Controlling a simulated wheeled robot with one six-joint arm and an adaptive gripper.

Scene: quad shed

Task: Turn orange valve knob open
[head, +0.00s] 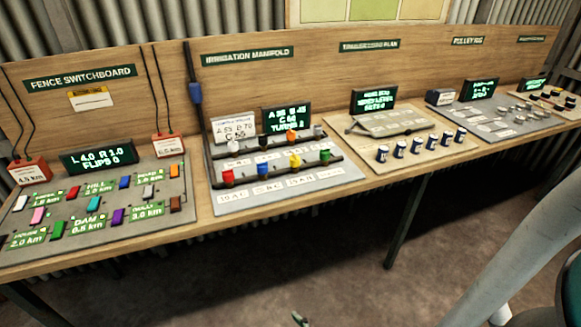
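The irrigation manifold board (222,203) lies left of centre on the bench, with two dark pipes carrying small coloured knobs. A yellow-orange knob (295,161) sits on the front pipe, between a blue knob (262,170) and a green knob (325,155). A red knob (228,178) is at that pipe's left end. Whether the yellow-orange knob is turned open or shut is too small to tell. A small dark tip (300,318) at the bottom edge seems to be my gripper, low in the picture and well apart from the knobs. Its fingers are mostly cut off.
A lit display (286,121) and a white card (233,130) stand behind the pipes. The fence switchboard (150,219) is to the left, and a board with several dark-and-white cylinders (400,149) to the right. The floor (250,265) before the bench is clear.

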